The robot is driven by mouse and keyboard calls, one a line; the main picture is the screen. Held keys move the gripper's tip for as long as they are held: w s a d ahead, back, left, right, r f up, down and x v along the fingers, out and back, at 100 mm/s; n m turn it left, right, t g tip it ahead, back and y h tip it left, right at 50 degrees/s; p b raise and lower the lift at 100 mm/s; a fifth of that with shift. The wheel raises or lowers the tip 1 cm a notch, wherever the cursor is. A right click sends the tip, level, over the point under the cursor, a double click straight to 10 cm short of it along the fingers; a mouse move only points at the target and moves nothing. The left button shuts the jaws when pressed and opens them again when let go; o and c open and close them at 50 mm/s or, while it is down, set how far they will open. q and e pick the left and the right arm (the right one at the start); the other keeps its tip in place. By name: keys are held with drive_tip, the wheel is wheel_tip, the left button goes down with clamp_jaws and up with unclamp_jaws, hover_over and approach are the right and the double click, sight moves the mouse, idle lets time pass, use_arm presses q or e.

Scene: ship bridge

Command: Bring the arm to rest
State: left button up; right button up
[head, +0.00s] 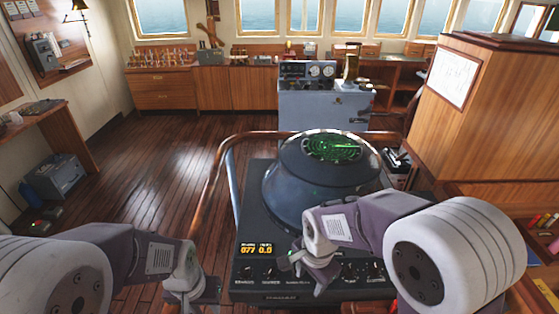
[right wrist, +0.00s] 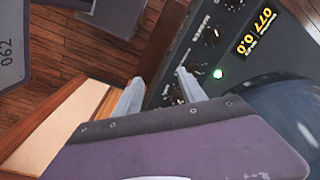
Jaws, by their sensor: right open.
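My right gripper (head: 300,262) hangs over the front control panel of the radar console (head: 262,215). In the right wrist view its two fingers stand apart with nothing between them, so this gripper (right wrist: 160,92) is open and empty. Black knobs and a lit green button (right wrist: 218,74) on the panel lie just beyond the fingers; I cannot tell whether a finger touches the panel. My left gripper (head: 205,290) is low, left of the console, in front of the wooden floor. Its jaws are too small and angled to read. My right arm hides part of the panel.
The console carries a dark dome with a green radar screen (head: 333,147) and an orange display (head: 257,250). A wooden handrail (head: 212,180) curves around it. A wooden cabinet (head: 490,100) stands at right.

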use_arm(q)
drive_tip(key=f+b, duration=0.2)
drive_tip(key=f, duration=0.1)
drive_tip(key=f+b, duration=0.2)
drive_tip(key=shift+s+d, duration=0.2)
drive_tip(key=shift+s, duration=0.1)
use_arm(e)
drive_tip(key=s+d+f+n, duration=0.6)
drive_tip(key=d+n, duration=0.4)
drive_tip(key=shift+s+d+f, duration=0.3)
drive_tip(key=shift+s, duration=0.1)
use_arm(q)
drive_tip(key=shift+w+a, duration=0.1)
use_arm(e)
drive_tip(key=shift+w+a, duration=0.1)
drive_tip(key=shift+a, duration=0.05)
idle(0.8)
